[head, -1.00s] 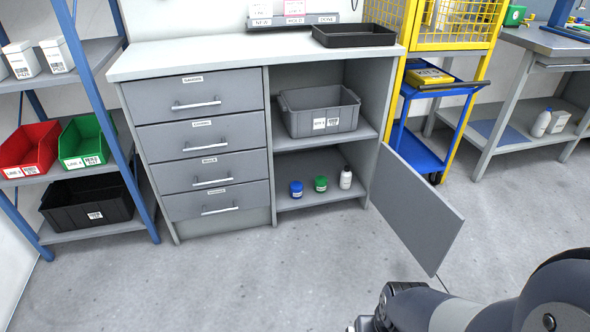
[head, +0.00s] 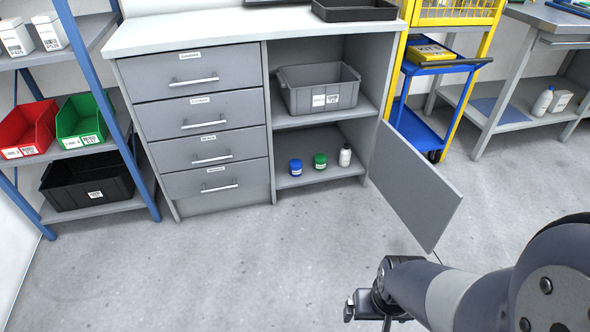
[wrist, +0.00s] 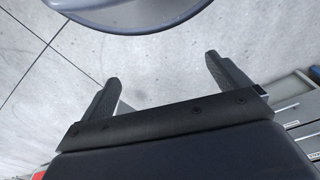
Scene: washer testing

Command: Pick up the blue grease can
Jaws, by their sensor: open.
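The blue grease can (head: 295,167) stands upright on the bottom shelf of the open cabinet, leftmost of three items there. A green can (head: 320,161) and a white bottle (head: 345,155) stand to its right. My gripper (head: 352,308) is over the floor in front of the cabinet, well short of the can. In the wrist view its two fingers (wrist: 162,78) are spread apart with nothing between them. The blue can does not show in the wrist view.
The cabinet door (head: 420,188) hangs open to the right of the compartment. A grey bin (head: 291,98) sits on the shelf above the cans. A blue-posted rack (head: 138,184) stands at left, a blue cart (head: 421,132) at right. The floor before the cabinet is clear.

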